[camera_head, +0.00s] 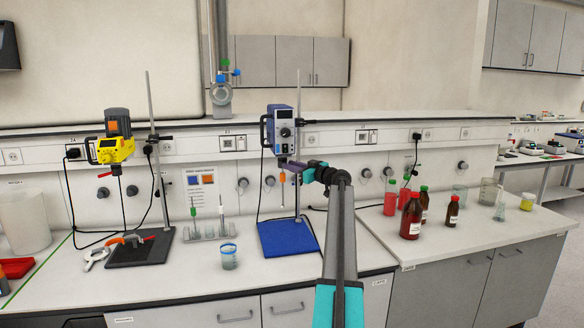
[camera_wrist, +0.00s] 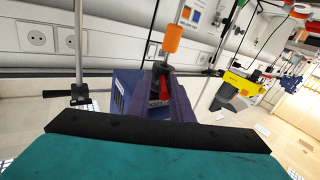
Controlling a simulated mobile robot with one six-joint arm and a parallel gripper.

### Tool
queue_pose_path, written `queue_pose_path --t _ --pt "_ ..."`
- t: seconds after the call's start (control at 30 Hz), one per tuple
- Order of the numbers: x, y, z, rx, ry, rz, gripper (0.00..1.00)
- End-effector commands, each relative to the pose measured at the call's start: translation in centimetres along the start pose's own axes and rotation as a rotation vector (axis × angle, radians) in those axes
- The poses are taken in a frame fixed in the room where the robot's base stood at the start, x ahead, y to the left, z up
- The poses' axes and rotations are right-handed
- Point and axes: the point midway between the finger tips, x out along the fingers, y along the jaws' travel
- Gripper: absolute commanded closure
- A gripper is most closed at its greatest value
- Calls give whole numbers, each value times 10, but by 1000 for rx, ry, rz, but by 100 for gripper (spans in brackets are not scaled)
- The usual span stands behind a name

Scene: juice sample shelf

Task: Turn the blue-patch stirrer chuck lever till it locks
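The blue stirrer (camera_head: 281,130) hangs on an upright stand above a blue base plate (camera_head: 287,238). My gripper (camera_head: 292,166) is at its underside, by the chuck. In the wrist view, the dark purple fingers of my gripper (camera_wrist: 160,82) come up on both sides of a small red lever (camera_wrist: 163,88) below the dark chuck (camera_wrist: 162,68). I cannot tell whether the fingers press on the lever or only stand around it. An orange piece (camera_wrist: 173,38) sits on the thin shaft past the chuck. The lever is hidden in the head view.
A yellow stirrer (camera_head: 115,149) on its stand is at the left, with a clamp tool (camera_head: 97,257) beside its plate. A beaker (camera_head: 228,257) and a small rack (camera_head: 204,235) stand left of the blue plate. Brown bottles (camera_head: 411,219) are on the right bench.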

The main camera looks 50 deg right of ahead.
Motion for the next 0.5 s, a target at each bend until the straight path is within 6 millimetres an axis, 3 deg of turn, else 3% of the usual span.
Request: queue_pose_path --t 0.5 --pt "-5 -4 2 -1 -2 -7 72"
